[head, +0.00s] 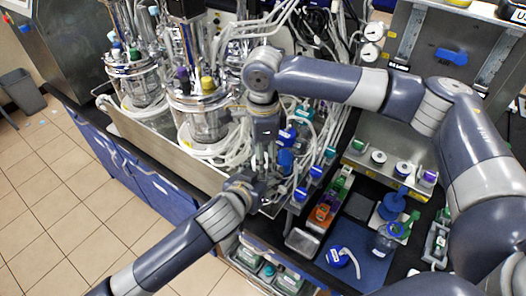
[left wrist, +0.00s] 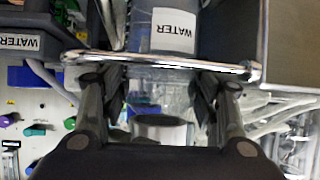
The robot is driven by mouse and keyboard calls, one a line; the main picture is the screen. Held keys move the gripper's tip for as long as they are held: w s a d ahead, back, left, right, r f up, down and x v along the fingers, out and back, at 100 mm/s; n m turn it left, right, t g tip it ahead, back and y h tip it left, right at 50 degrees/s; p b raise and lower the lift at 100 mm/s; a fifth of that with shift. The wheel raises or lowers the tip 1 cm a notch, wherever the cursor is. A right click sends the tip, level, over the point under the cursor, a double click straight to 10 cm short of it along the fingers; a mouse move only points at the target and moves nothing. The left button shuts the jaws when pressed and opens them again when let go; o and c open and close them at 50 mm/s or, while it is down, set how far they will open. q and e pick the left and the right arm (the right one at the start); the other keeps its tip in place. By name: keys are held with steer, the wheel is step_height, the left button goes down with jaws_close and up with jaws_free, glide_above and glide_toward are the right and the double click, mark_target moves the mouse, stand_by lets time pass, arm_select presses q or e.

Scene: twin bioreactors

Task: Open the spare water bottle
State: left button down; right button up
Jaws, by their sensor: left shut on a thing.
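My left gripper (head: 258,178) reaches in from the lower left, beside the bioreactor bench. In the left wrist view its two fingers (left wrist: 160,108) are shut on a clear bottle (left wrist: 170,72) with a white WATER label, which reads upside down. A chrome bar crosses in front of the bottle. In the head view the bottle is largely hidden by the grippers, and I cannot make out its cap. My right gripper (head: 265,152) points down just above my left gripper. Its fingers are too small and cluttered to tell whether they are open or touch the bottle.
Glass bioreactors (head: 202,115) with tubing stand on the bench at the upper left. A blue mat (head: 365,272) holds a blue-capped item, with a clear bottle (head: 385,240) at its edge. Tiled floor lies open at left.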

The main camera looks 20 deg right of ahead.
steer(key=c, duration=0.9)
